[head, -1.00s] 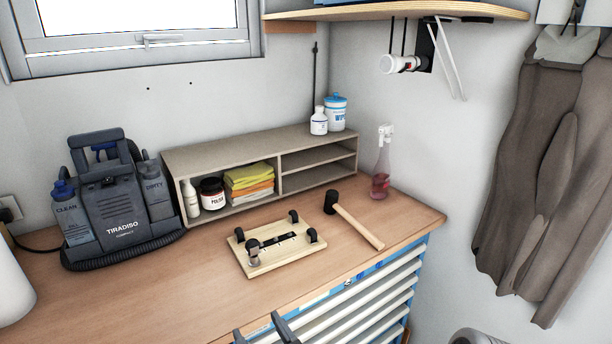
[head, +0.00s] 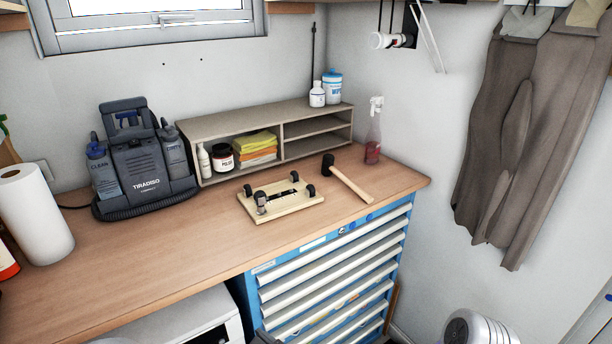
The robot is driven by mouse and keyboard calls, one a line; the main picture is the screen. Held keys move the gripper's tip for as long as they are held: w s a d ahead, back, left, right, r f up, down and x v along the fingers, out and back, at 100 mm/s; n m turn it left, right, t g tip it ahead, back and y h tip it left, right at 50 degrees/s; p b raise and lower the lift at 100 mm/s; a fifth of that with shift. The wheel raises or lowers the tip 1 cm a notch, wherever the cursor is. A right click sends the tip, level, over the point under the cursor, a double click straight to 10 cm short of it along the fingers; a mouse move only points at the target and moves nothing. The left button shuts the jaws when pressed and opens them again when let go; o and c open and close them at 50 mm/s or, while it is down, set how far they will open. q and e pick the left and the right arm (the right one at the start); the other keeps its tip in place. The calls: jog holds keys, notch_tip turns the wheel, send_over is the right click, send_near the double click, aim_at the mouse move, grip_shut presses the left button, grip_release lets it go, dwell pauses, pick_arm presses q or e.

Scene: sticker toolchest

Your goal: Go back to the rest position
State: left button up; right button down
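The blue toolchest (head: 250,292) with pale drawer fronts stands under the right part of the wooden worktop (head: 130,270). Its visible drawers look shut. Small dark parts show at the bottom edge of the head view, one by the chest's left side and one by its lower right. They may be tips of my grippers, but too little shows to tell whether they are open or shut. No held object is visible.
On the worktop are a cleaning machine (head: 145,175), a paper roll (head: 36,215), a wooden board with black knobs (head: 263,212), a mallet (head: 350,182) and a spray bottle (head: 373,140). A grey shelf unit (head: 250,122) stands behind. A white cabinet (head: 190,318) is left of the toolchest.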

pick_arm(q)
jog(key=s+a+f+n+g+h, duration=0.1)
jog(key=s+f+n+g+h, duration=0.15)
jog(key=s+f+g, duration=0.4)
jog(key=s+a+f+n+g+h, duration=0.1)
jog(key=s+a+f+n+g, duration=0.15)
jog(key=f, duration=0.75)
jog(key=s+d+f+n+g+h, duration=0.5)
jog(key=s+f+n, duration=0.2)
jog(key=f+n, duration=0.1)
jog(key=w+f+n+t+h, duration=0.4)
jog(key=f+n, duration=0.4)
jog(key=n, duration=1)
jog(key=shift+d+f, duration=0.3)
jog(key=shift+f, duration=0.05)
